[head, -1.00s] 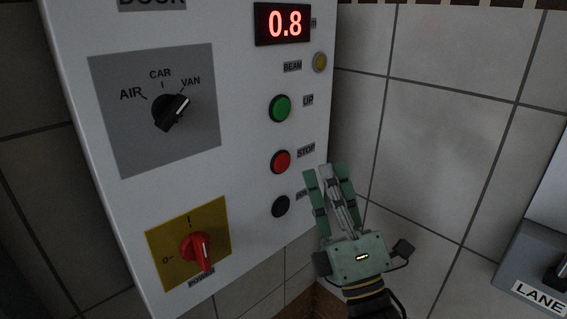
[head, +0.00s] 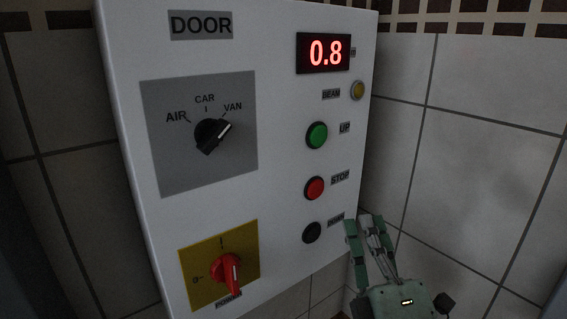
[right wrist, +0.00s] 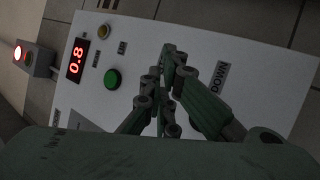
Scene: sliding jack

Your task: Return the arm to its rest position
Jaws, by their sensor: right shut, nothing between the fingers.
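My right gripper (head: 372,226) is shut and empty at the lower right of the head view, just right of the control panel's lower buttons. In the right wrist view its closed fingers (right wrist: 172,62) show in front of the panel and hide part of its button column. The white control panel (head: 280,230) fills the middle of the head view. It has green UP (head: 317,135), red STOP (head: 315,188) and a black button (head: 311,232). The display (head: 324,53) reads 0.8. My left gripper is not in view.
The selector knob (head: 212,135) points toward VAN. The red power switch (head: 230,272) sits on a yellow plate. A yellow BEAM lamp (head: 357,90) is below the display. The tiled wall (head: 480,130) to the right is clear. The right wrist view shows a grey box (right wrist: 36,62) with a lit red lamp.

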